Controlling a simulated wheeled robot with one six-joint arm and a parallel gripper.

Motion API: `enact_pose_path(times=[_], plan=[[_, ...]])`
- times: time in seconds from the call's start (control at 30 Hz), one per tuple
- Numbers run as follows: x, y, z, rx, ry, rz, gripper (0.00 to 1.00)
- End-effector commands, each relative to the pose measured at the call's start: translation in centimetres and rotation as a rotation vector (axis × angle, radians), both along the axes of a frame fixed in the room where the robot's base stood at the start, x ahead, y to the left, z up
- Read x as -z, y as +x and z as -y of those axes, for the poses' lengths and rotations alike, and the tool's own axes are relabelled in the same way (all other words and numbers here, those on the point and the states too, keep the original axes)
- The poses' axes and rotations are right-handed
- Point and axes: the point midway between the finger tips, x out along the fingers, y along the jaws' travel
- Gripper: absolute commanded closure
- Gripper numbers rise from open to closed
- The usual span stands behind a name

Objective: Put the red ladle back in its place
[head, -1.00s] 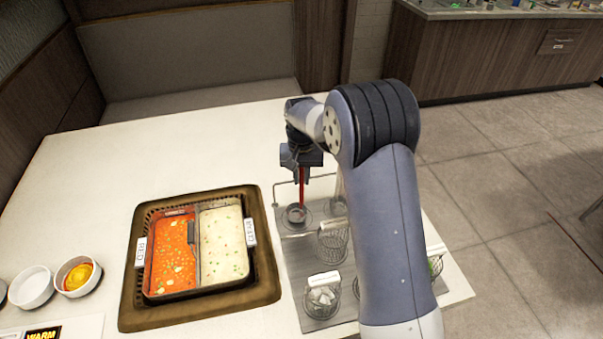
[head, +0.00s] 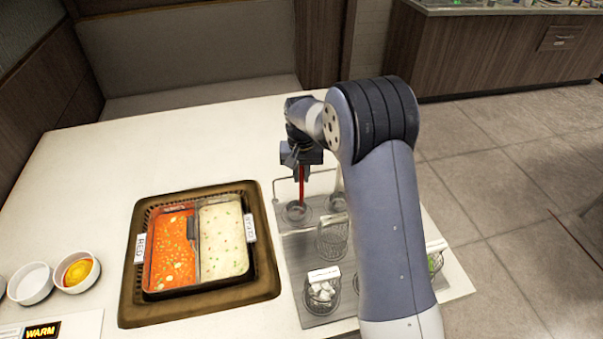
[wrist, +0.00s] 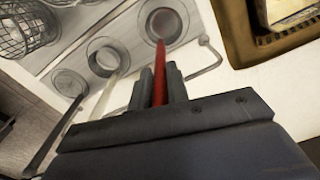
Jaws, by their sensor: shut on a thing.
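My gripper (head: 301,172) is shut on the upright handle of the red ladle (head: 301,190), over the back left of the grey tray (head: 292,262). In the wrist view, the red ladle (wrist: 174,84) runs from between the fingers of my gripper (wrist: 160,88) down to a round metal well (wrist: 152,38) at the tray's corner. Its lower end is at or inside that well; I cannot tell whether it touches the bottom. In the head view the well (head: 297,212) shows directly below the handle.
The wrist view shows two more wells beside it, with a pale handle (wrist: 107,92) and a dark handle (wrist: 55,135). Wire baskets (head: 332,238) stand on the tray. A thin rail (head: 275,192) edges its back. A two-part pot (head: 158,292) of red and pale broth is left.

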Motion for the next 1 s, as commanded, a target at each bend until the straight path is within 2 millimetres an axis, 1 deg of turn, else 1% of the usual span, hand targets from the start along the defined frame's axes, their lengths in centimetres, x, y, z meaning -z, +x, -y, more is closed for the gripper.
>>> enact_pose_path(times=[0.17, 0.2, 0.47, 0.5, 0.63, 0.67, 1.0], plan=[[0.15, -0.04, 0.01, 0.000, -0.001, -0.002, 1.00], [0.16, -0.04, 0.01, 0.000, -0.001, -0.002, 0.81], [0.12, -0.03, 0.01, 0.000, 0.000, -0.001, 0.60], [0.12, -0.03, 0.01, 0.000, 0.000, -0.001, 0.58], [0.10, -0.03, 0.01, 0.000, 0.000, -0.001, 0.58], [0.12, -0.03, 0.01, 0.000, -0.001, -0.001, 0.57], [0.09, -0.03, 0.01, 0.000, 0.000, -0.001, 0.29]])
